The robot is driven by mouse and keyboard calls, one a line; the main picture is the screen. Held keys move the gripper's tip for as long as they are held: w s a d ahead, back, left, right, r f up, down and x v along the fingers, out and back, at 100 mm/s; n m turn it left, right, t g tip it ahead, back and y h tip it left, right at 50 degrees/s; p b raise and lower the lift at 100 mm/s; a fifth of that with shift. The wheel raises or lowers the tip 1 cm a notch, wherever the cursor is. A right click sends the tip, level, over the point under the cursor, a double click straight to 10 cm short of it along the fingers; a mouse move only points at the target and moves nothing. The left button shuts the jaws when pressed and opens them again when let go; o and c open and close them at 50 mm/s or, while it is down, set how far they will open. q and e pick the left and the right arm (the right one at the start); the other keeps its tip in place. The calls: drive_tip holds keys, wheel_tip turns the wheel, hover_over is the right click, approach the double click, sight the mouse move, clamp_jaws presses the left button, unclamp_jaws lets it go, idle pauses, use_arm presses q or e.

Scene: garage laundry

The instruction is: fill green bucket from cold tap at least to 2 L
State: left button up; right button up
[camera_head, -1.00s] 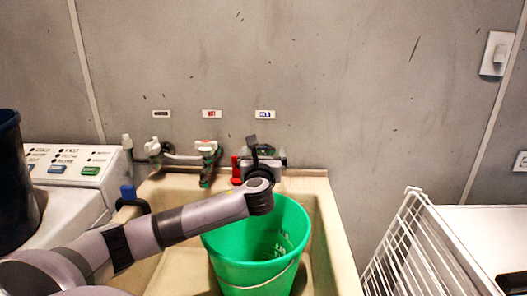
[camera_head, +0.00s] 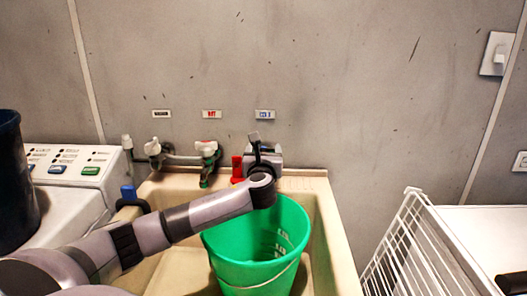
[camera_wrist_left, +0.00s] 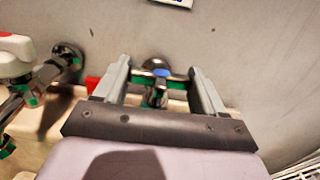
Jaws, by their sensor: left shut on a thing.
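The green bucket (camera_head: 235,262) stands upright in the sink below the cold tap, with pale level marks on its inner wall. I cannot see water in it, and its bottom is hidden. The cold tap, under the blue-marked label (camera_head: 265,114), is mostly hidden behind my left gripper (camera_head: 264,155) in the head view. In the left wrist view the cold tap (camera_wrist_left: 160,73), with a blue part on top, sits between the two fingers of my left gripper (camera_wrist_left: 162,82). The gripper is shut on the tap's handle. No water stream is visible.
The beige sink (camera_head: 335,250) surrounds the bucket. The hot tap (camera_head: 207,152) and another tap (camera_head: 153,148) are to the left. A red object (camera_head: 237,168) is beside my gripper. A white wire rack (camera_head: 410,245) stands at right, a washing machine (camera_head: 75,170) at left.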

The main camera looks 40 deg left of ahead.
use_arm(q)
drive_tip(key=n+g+y+p, duration=0.2)
drive_tip(key=shift+w+d+r+g, duration=0.1)
drive_tip(key=shift+r+g, duration=0.2)
drive_tip(key=shift+f+n+g+y+p, duration=0.15)
drive_tip(key=shift+n+g+y+p, duration=0.45)
drive_tip(key=shift+n+g+y, duration=0.7)
drive_tip(key=o, duration=1)
drive_tip(key=shift+o, duration=0.2)
drive_tip(key=shift+f, duration=0.1)
drive_tip(key=v, duration=0.7)
